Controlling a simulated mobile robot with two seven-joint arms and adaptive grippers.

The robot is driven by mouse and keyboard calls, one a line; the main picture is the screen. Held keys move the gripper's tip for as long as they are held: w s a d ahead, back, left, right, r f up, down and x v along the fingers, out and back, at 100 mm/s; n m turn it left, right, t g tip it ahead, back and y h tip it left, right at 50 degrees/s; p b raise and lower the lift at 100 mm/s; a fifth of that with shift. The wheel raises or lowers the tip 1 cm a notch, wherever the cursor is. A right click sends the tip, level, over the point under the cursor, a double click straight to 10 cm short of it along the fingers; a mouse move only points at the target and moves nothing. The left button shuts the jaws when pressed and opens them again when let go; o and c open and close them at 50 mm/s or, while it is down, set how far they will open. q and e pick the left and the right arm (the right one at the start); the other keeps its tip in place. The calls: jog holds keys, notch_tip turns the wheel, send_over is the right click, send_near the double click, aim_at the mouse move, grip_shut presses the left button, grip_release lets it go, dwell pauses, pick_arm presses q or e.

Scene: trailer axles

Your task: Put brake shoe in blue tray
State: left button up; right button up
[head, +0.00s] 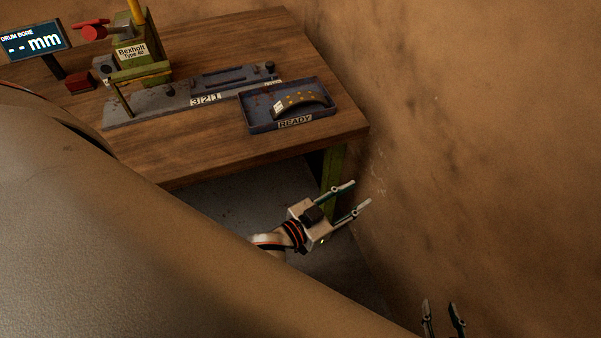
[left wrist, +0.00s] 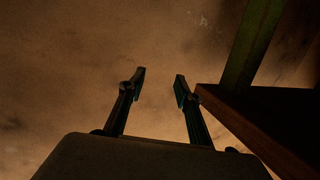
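The brake shoe (head: 304,101), a dark curved piece with yellow dots and a pale label at one end, lies inside the blue tray (head: 259,128). The tray, marked READY, sits at the right end of the wooden bench. My left gripper (head: 360,193) is open and empty, in front of and below the bench's right corner, apart from tray and shoe. In the left wrist view its fingers (left wrist: 160,76) stand apart with only wall behind them. My right gripper (head: 440,305) shows at the bottom edge, fingers apart and nothing seen between them; its base is cut off.
The wooden bench (head: 225,155) has a green leg (head: 334,165); its edge and leg also show at right in the left wrist view (left wrist: 250,125). A green Bexholt gauge (head: 132,55) on a grey plate and a display (head: 32,41) stand left. A brown wall (head: 480,120) bounds the right.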

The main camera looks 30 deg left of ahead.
pick_arm(q)
jog(key=s+a+f+n+g+y, duration=0.1)
jog(key=s+a+f+g+y, duration=0.3)
jog(key=s+a+f, duration=0.5)
jog(key=s+f, duration=0.2)
jog(key=s, duration=0.1)
jog(key=shift+a+f, duration=0.35)
